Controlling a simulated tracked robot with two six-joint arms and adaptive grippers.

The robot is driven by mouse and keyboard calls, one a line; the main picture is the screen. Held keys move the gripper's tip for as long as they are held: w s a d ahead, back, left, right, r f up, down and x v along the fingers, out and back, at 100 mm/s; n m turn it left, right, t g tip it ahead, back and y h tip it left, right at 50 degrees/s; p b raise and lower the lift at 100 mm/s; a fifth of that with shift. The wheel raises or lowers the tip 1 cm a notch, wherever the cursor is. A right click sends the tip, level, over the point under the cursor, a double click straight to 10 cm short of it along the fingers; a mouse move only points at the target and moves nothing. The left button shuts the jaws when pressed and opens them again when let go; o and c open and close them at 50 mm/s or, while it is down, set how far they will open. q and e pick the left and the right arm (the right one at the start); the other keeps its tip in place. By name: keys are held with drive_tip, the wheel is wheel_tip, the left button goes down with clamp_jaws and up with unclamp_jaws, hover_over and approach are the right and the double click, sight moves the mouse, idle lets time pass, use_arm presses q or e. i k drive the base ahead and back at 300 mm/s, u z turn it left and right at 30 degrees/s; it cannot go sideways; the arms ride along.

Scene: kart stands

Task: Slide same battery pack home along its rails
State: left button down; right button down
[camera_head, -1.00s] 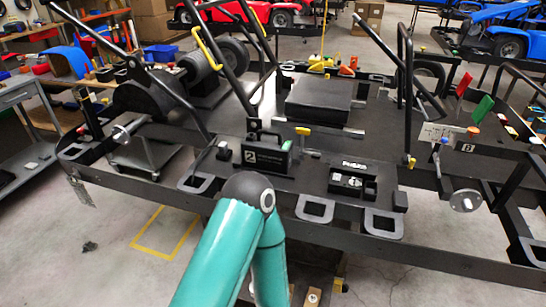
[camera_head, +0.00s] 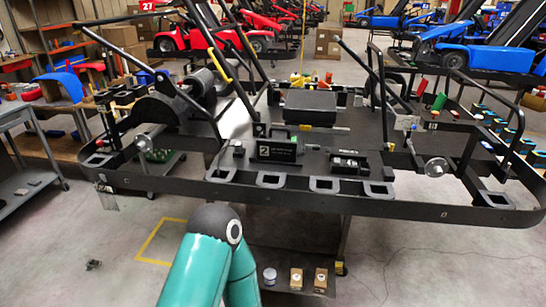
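A black battery pack (camera_head: 277,150) with a white "2" panel, a handle and a small green part stands upright on the deck of the black kart frame (camera_head: 330,195). A small black fitting (camera_head: 348,163) with silver parts is on the deck to its right. I cannot make out the rails, or how far along them the pack sits. One of my teal arms reaches in from the bottom, below the frame's near edge. Neither gripper shows.
The frame's near bar, with square loops, and its upright tubes stand around the pack. A raised black box (camera_head: 310,107) is behind it. A grey cart (camera_head: 25,165) stands at left. Small boxes (camera_head: 296,278) are low under the frame. Floor at lower right is clear.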

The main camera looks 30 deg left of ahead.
sight(280, 148)
drive_tip(key=u, duration=0.45)
drive_tip(key=k, duration=0.1)
drive_tip(key=z, duration=0.2)
drive_tip(key=i, duration=1)
drive_tip(key=u, duration=0.05)
